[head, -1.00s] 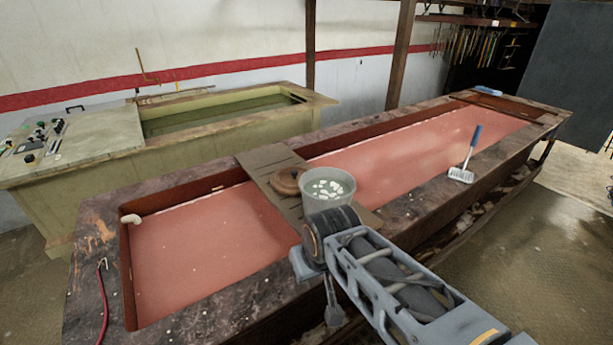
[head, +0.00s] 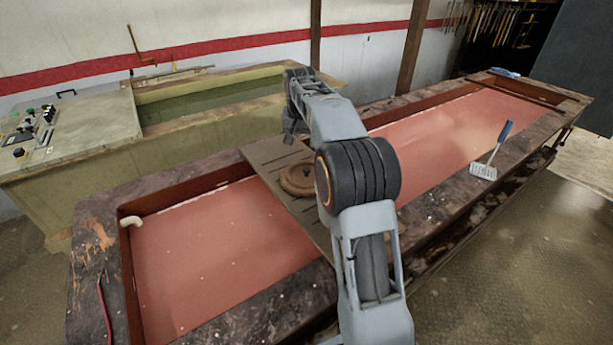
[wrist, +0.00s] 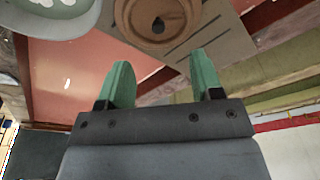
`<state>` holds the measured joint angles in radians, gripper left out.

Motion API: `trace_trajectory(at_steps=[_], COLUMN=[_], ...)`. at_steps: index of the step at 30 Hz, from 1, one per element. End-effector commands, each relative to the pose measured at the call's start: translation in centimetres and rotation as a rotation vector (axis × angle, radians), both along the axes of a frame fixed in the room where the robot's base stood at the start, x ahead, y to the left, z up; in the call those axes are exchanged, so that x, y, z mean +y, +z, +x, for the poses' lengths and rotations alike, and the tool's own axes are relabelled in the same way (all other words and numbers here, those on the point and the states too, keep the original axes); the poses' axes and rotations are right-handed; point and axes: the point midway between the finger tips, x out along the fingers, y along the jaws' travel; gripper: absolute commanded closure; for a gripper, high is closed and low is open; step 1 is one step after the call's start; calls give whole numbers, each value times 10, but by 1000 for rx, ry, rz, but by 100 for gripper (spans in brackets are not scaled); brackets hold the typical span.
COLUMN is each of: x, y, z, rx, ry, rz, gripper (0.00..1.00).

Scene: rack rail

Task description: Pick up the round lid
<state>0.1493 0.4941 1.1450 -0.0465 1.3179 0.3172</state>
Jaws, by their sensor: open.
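The round lid (head: 298,180) is a brown disc lying flat on a grey-brown slatted board (head: 262,152) that spans the long trough. In the wrist view the round lid (wrist: 158,22) shows at the top with a dark spot at its middle, partly cut off by the frame edge. My gripper (wrist: 162,78) has two green fingers standing apart with nothing between them. The lid is beyond the fingertips and not touched. In the head view the wrist end of my arm is above and behind the lid, and the fingers are hard to make out.
A pail (wrist: 58,22) with white pieces in it stands beside the lid in the wrist view; my arm hides it in the head view. A green tank (head: 215,110) stands behind.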

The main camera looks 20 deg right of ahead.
Motion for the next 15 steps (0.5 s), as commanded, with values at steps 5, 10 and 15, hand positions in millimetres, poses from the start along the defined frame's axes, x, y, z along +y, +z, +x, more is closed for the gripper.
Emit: trace_trajectory(at_steps=[5,10,15], x=[-23,-34,-39], y=[-23,-37,-61], z=[36,50,56], rx=[28,39,47], ry=[-83,-124,-136], rz=[5,7,9], gripper=[40,40,40])
